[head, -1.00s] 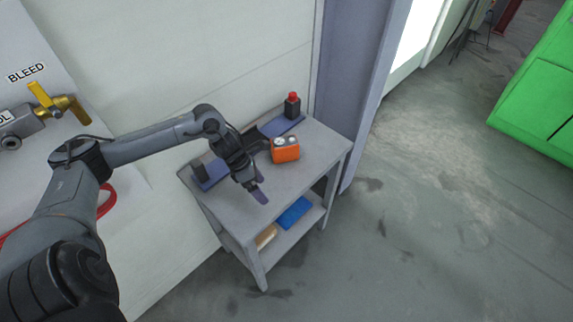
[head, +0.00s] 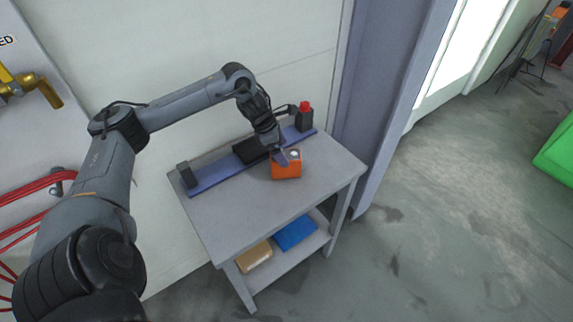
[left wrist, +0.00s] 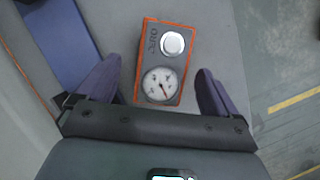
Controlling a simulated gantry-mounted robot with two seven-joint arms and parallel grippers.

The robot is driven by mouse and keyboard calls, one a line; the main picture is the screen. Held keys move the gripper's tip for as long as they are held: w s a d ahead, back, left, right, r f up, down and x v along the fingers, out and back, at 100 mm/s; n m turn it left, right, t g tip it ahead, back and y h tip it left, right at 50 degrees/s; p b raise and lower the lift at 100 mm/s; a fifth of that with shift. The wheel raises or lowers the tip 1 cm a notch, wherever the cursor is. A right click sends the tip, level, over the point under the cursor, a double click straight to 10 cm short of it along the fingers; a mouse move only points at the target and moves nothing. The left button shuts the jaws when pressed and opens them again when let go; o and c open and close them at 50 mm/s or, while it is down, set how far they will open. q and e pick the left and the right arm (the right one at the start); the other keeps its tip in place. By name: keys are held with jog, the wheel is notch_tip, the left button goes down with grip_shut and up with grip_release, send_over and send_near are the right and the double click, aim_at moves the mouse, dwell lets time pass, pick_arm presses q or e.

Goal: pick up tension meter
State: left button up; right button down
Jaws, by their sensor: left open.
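The tension meter (head: 286,170) is an orange box with a grey face, on the top of the grey cart near its right side. In the left wrist view the meter (left wrist: 166,62) shows a round dial with a needle and a white round knob. My left gripper (head: 283,157) is above the meter and partly hides it in the head view. In the left wrist view the purple fingers of the left gripper (left wrist: 158,88) are open, one on each side of the meter, with gaps to both sides. My right gripper is not in view.
The grey cart (head: 230,215) stands against a pale wall. On its top are a blue strip (head: 215,178), a dark block (head: 187,175), a black item (head: 247,150) and a red-capped black bottle (head: 304,117). Its lower shelf holds a blue item (head: 296,232) and a tan item (head: 254,256).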

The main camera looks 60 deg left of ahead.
aim_at(294, 170)
pick_arm(q)
jog(key=shift+s+x, duration=0.2)
jog(key=shift+x, duration=2.2)
jog(key=shift+w+d+f+b, duration=0.25)
jog(key=shift+f+b, duration=0.05)
jog(key=shift+f, duration=0.3)
jog(key=c, duration=1.3)
jog(key=shift+r, duration=0.1)
jog(key=shift+c, duration=0.2)
